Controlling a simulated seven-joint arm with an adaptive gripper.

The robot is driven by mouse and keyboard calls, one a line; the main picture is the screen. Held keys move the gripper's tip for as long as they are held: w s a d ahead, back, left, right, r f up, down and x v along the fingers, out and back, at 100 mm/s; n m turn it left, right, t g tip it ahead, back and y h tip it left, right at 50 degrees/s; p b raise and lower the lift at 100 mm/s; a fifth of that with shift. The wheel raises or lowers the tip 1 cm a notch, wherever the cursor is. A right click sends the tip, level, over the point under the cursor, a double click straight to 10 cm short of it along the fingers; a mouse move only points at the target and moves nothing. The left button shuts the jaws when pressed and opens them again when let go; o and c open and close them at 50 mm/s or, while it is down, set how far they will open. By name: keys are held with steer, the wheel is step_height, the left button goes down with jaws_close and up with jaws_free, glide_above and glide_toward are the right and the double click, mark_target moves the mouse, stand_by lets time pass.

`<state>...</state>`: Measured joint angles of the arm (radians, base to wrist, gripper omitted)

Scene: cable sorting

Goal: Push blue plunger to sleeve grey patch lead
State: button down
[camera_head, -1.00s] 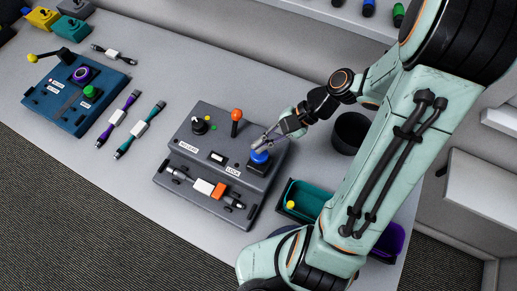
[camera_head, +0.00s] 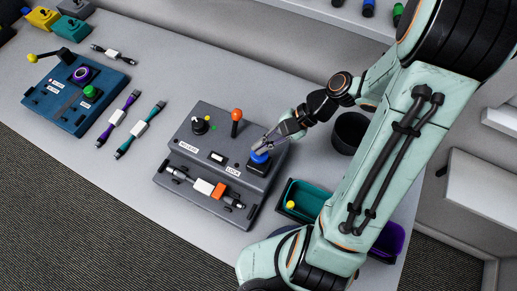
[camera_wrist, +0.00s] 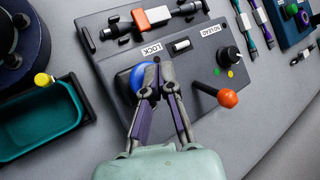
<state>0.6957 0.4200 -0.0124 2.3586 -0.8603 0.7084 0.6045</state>
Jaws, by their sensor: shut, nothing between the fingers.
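The blue plunger (camera_head: 259,157) stands on the right side of the grey fixture box (camera_head: 192,125), beside the LOCK label. It also shows in the wrist view (camera_wrist: 125,84), partly hidden by my fingers. My gripper (camera_head: 266,148) is shut and empty, its fingertips over the plunger and seemingly touching its top. A grey lead (camera_head: 179,175) lies in the front channel of the box, with a white block (camera_head: 203,187) and an orange sleeve (camera_head: 219,191) on it. In the wrist view the orange sleeve (camera_wrist: 157,15) sits next to the white block.
An orange-knobbed lever (camera_head: 236,115) and a black knob (camera_head: 199,126) stand on the box. A teal bin (camera_head: 303,200) and a black cup (camera_head: 350,132) are to the right. Purple and teal cables and a blue fixture (camera_head: 60,98) lie to the left.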

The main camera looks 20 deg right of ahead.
steer(key=shift+f, duration=1.4)
stand_by(1.1)
steer(key=shift+r, duration=1.8)
steer(key=shift+r, duration=3)
